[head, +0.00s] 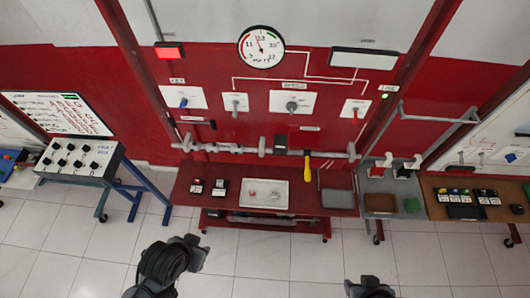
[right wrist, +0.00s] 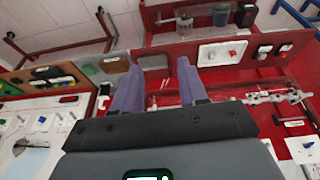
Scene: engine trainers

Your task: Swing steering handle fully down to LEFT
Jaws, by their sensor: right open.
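A yellow handle (head: 307,168), which looks like the steering handle, is on the grey horizontal shaft (head: 240,149) along the front of the red panel. It points almost straight down in the head view. I cannot make it out in the right wrist view. My left gripper (head: 194,243) is low in the head view, well below the shaft and apart from it; its jaws cannot be read. My right gripper (head: 370,288) is at the bottom edge of the head view, far below the handle. In the right wrist view its two purple-grey fingers (right wrist: 158,82) are apart with nothing held.
The red bench (head: 185,213) under the shaft carries a white tray (head: 265,194) and small boxes. A panel with a round gauge (head: 261,47) stands behind. A control box (head: 78,162) is at left; a brown bench (head: 455,210) is at right. The tiled floor in front is free.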

